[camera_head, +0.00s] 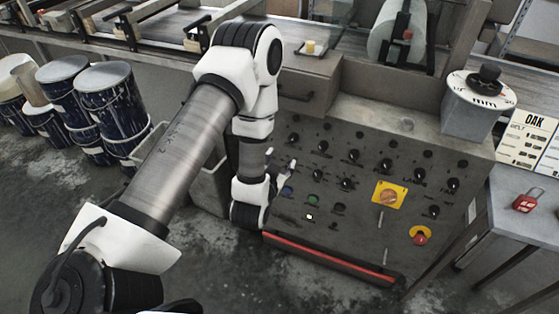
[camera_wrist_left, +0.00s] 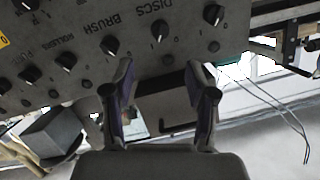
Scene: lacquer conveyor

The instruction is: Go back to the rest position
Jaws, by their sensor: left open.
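My left arm comes in from the lower left in the head view, bends over at the top and hangs down in front of the grey control panel (camera_head: 350,225). The left gripper's fingers are mostly hidden behind my wrist there. In the left wrist view my left gripper (camera_wrist_left: 160,88) is open, with two dark fingers apart and nothing between them. The panel (camera_wrist_left: 85,35), with black knobs and labels such as BRUSH and DISCS, lies beyond the fingertips. I cannot tell whether a finger touches it. My right gripper is in neither view.
A yellow-plated orange switch (camera_head: 389,196) and a red emergency button (camera_head: 420,236) are on the panel. Dark blue drums (camera_head: 108,100) stand at left. A grey side table (camera_head: 520,205) at right holds a red padlock (camera_head: 526,201). The conveyor (camera_head: 165,28) runs behind.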

